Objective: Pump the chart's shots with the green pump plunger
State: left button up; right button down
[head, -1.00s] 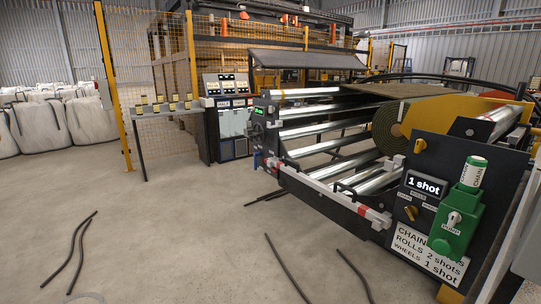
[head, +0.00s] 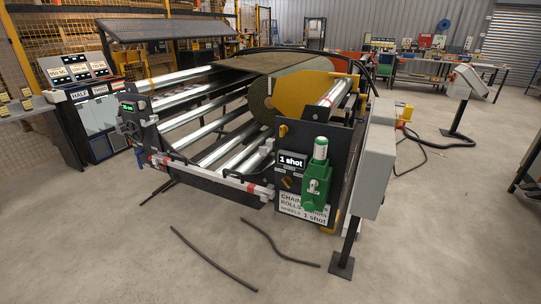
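The green pump (head: 317,189) is mounted on the dark end panel of the roller machine, right of centre in the head view. Its plunger (head: 312,186) shows as a small light knob on the pump's front. A green and white canister (head: 320,149) stands upright on top of the pump. A display (head: 292,162) beside it reads "1 shot". Neither of my grippers is in view.
A selector knob (head: 286,183) sits under the display. A grey cabinet (head: 374,170) on a post stands right of the panel. Black rods (head: 212,258) lie on the open concrete floor in front. A turf roll (head: 262,100) rests on the machine.

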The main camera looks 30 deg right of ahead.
aim_at(309, 207)
jog(key=z, duration=1.3)
